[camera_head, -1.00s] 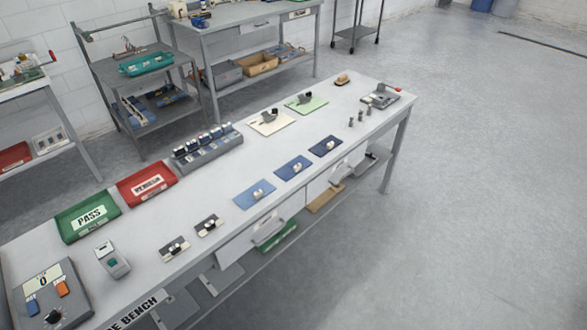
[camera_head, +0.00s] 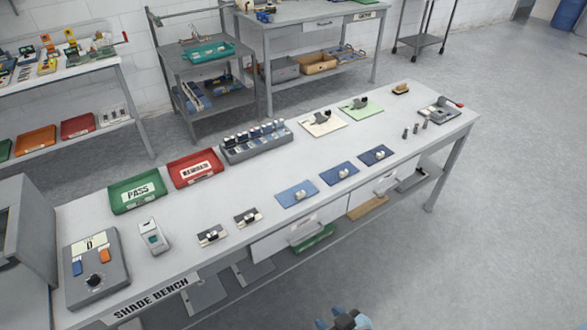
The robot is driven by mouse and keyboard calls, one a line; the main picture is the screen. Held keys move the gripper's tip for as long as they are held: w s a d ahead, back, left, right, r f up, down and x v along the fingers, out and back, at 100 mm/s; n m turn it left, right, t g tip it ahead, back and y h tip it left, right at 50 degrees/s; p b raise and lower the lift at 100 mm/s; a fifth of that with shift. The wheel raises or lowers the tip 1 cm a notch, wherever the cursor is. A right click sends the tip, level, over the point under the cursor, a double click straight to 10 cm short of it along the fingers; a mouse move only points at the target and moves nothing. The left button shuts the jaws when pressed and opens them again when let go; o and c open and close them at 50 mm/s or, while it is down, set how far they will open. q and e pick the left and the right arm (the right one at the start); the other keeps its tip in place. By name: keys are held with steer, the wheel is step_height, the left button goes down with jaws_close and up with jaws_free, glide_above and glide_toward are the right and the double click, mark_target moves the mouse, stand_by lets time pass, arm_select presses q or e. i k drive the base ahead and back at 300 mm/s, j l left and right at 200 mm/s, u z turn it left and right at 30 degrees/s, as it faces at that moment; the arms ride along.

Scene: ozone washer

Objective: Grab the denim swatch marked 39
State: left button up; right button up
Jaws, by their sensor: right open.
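Three denim swatches lie in a slanting row on the white shade bench (camera_head: 235,195): a light blue one (camera_head: 288,198), a mid-blue one (camera_head: 330,178) and a dark navy one (camera_head: 368,158). My right gripper (camera_head: 343,321) shows only in part at the bottom edge, open, in front of the bench and apart from the swatches. My left gripper is not in view.
On the bench stand a green PASS tray (camera_head: 137,191), a red tray (camera_head: 195,169), a grey rack of small bottles (camera_head: 255,143) and a grey control box (camera_head: 95,268). Two pale boards (camera_head: 322,123) lie behind the swatches. The floor (camera_head: 500,220) right of the bench is clear.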

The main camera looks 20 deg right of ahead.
mark_target(339, 174)
steer(key=l+u, duration=0.35)
steer(key=l, duration=0.15)
steer(key=k+l+u, duration=0.15)
steer(key=l+u, duration=0.25)
steer(key=k+l, duration=0.1)
steer(key=l, duration=0.55)
steer(key=k+l+u, duration=0.1)
steer(key=l, duration=0.25)
